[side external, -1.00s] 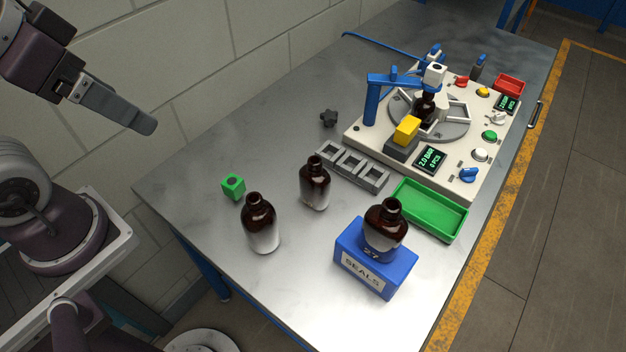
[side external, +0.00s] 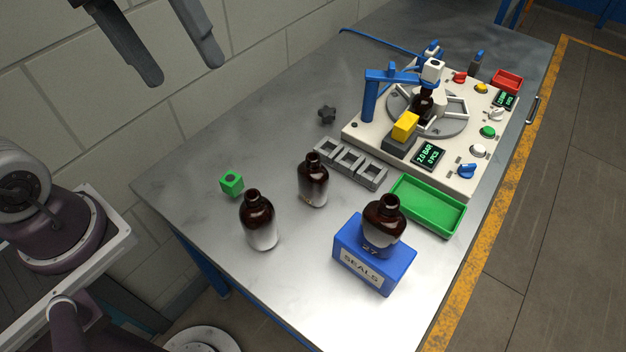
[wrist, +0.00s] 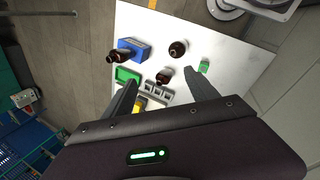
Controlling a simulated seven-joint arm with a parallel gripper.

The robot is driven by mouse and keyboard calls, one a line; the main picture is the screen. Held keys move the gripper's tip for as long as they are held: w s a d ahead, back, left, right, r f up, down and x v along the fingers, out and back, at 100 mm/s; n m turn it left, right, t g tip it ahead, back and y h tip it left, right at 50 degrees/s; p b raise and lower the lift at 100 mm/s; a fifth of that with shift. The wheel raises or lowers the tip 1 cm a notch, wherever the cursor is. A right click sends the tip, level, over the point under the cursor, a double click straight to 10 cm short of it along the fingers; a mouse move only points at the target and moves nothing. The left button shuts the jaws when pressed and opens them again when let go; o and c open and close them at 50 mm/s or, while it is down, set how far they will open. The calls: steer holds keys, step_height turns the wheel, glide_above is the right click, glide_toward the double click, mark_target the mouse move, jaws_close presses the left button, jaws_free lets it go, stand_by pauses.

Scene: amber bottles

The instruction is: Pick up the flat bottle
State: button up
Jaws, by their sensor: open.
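Three amber bottles stand near the front of the table. The middle one (side external: 313,182) has squared shoulders and looks the flattest, though its depth is hard to judge; it also shows in the wrist view (wrist: 164,76). A rounder bottle (side external: 259,222) stands to its left. A broad-shouldered bottle (side external: 383,223) stands upright on the blue SEALS box (side external: 374,262). My gripper (side external: 182,72) is open and empty, high above the table and toward the wall. In the wrist view the middle bottle appears between its fingers (wrist: 162,78), well beyond them.
A green cube (side external: 231,184) lies behind the round bottle. A grey three-slot rack (side external: 350,164), a green tray (side external: 455,222) and a machine (side external: 468,166) holding another amber bottle are behind and right. A black knob (side external: 327,114) lies farther back. The table's left side is largely clear.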

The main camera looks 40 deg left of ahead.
steer(key=w+d+n+g+h, duration=0.2)
steer(key=w+n+h, duration=0.85)
steer(key=w, duration=0.65)
steer(key=n, duration=0.1)
glide_toward(326, 193)
steer(key=shift+w+d+y, duration=0.1)
steer(key=shift+d+y, duration=0.25)
steer(key=shift+d, duration=0.75)
steer(key=x, duration=0.7)
steer(key=shift+s+d, duration=0.1)
steer(key=shift+s, duration=0.1)
steer(key=shift+c, duration=0.5)
jaws_close()
